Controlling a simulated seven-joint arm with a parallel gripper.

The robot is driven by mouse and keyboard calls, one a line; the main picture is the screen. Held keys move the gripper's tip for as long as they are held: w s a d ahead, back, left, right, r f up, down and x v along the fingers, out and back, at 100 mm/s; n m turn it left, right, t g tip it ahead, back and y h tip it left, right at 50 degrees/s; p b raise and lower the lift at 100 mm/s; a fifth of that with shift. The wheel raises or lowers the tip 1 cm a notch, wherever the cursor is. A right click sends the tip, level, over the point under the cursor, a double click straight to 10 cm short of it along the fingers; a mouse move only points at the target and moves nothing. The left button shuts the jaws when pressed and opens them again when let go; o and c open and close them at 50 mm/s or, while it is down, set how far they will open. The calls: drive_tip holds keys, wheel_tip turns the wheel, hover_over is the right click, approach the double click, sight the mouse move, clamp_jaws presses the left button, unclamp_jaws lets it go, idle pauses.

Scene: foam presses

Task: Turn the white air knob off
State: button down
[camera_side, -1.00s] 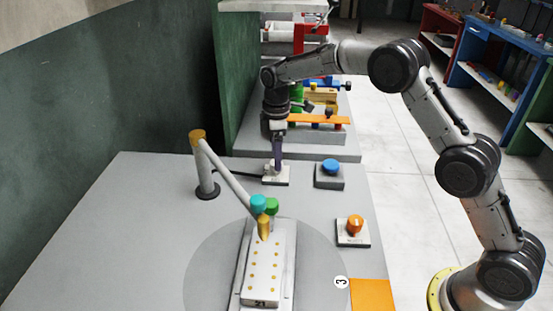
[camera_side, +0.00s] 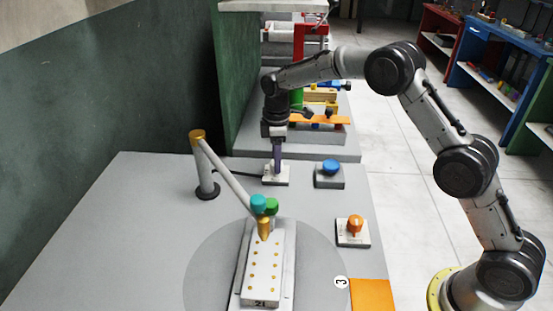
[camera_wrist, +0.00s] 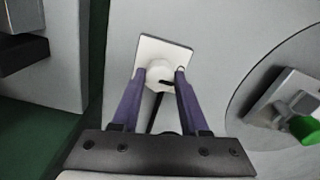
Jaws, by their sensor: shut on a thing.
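The white air knob (camera_wrist: 157,73) sits on a square white plate (camera_wrist: 177,52) in the wrist view, with a dark pointer mark on its right side. The purple fingers of my gripper (camera_wrist: 160,72) are on either side of the knob and shut on it. In the side view my gripper (camera_side: 277,168) points straight down onto the white plate (camera_side: 276,182) at the back of the grey table. The knob itself is mostly hidden there by the fingers.
A blue button (camera_side: 330,167) stands close right of the white plate, and an orange knob (camera_side: 353,225) is nearer the front. A post (camera_side: 207,178) with a slanted arm stands to the left. A white mould (camera_side: 266,270) lies on the round turntable (camera_side: 205,270). A green wall is behind.

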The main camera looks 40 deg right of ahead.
drive_tip(key=shift+m, duration=0.3)
drive_tip(key=m, duration=0.3)
drive_tip(key=shift+r+m, duration=0.1)
drive_tip(key=shift+m, duration=0.2)
drive_tip(key=m, duration=0.9)
drive_tip(key=shift+m, duration=2.3)
drive_tip(key=shift+c, duration=2.1)
unclamp_jaws()
drive_tip(key=shift+r, duration=0.1)
